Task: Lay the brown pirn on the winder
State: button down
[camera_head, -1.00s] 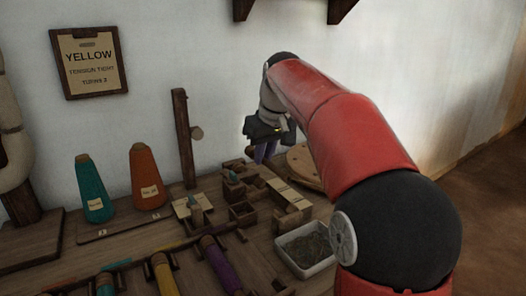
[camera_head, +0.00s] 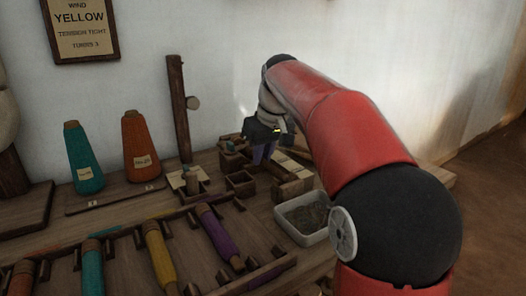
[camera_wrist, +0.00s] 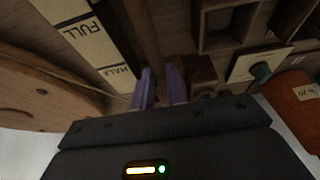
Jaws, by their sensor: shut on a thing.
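My gripper (camera_head: 265,148) hangs low over a cluster of wooden blocks at the back of the bench. In the wrist view its purple fingers (camera_wrist: 160,88) are a little apart. A long brown wooden piece (camera_wrist: 147,28), which looks like the brown pirn, shows between and beyond the fingertips; how it sits in them is hard to see. In the head view the gripper hides it. The wooden blocks and posts (camera_head: 232,160) beside the gripper look like part of the winder. A round wooden disc (camera_wrist: 45,90) lies at left in the wrist view.
Teal (camera_head: 85,160) and orange (camera_head: 140,150) cones stand at the back left. A rack holds teal (camera_head: 92,268), yellow (camera_head: 160,255) and purple (camera_head: 216,232) pirns. A white tray (camera_head: 290,235) stands in front. A label strip (camera_wrist: 85,40) reads FULL and HALF. An upright post (camera_head: 179,108) stands behind.

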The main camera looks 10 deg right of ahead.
dwell(0.3)
jog(key=c, duration=1)
grip_release()
notch_tip(320, 180, up, 8)
jog(key=p, duration=0.8)
jog(key=shift+r, duration=0.1)
